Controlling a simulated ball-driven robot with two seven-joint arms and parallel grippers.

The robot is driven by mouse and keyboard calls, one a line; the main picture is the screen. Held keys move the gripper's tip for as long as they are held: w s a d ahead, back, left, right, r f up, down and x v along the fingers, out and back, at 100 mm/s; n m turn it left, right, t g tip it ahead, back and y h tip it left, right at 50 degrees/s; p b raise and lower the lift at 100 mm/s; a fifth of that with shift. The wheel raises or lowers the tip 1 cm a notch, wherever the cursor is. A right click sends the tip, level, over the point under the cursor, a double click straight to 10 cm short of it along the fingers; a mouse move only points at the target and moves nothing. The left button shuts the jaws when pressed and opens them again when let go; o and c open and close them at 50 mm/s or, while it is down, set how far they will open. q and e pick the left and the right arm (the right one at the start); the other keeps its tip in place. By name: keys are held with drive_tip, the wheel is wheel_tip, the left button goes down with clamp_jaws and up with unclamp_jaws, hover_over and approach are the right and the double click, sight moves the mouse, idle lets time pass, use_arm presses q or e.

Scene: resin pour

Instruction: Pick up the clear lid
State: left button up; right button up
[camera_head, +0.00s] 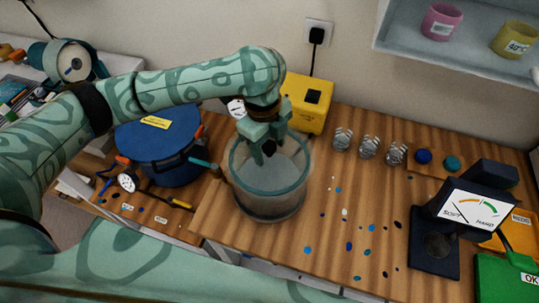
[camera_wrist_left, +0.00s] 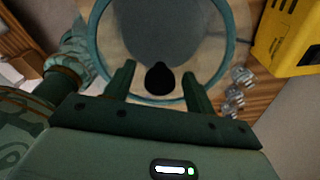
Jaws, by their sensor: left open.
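The clear lid (camera_head: 285,175) is round with a teal rim and a black knob (camera_wrist_left: 160,79) near its middle. It appears to lie on top of a see-through chamber (camera_head: 270,207) on the wooden bench. My left gripper (camera_head: 263,143) is over the lid, pointing down. In the left wrist view its open fingers (camera_wrist_left: 157,74) stand on either side of the black knob, with gaps showing. I cannot tell how far above the lid the fingertips are. The gripper hides part of the lid in the head view. My right gripper is not in view.
A blue pot (camera_head: 158,145) with a gauge stands left of the chamber. A yellow box (camera_head: 308,103) stands behind. Several small metal coils (camera_head: 368,147) and paint spots lie to the right. A dark hardness tester (camera_head: 435,240) stands at the right.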

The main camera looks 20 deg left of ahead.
use_arm(q)
drive_tip(key=c, duration=1.2)
drive_tip(key=shift+r, duration=0.1)
drive_tip(key=shift+r, duration=0.1)
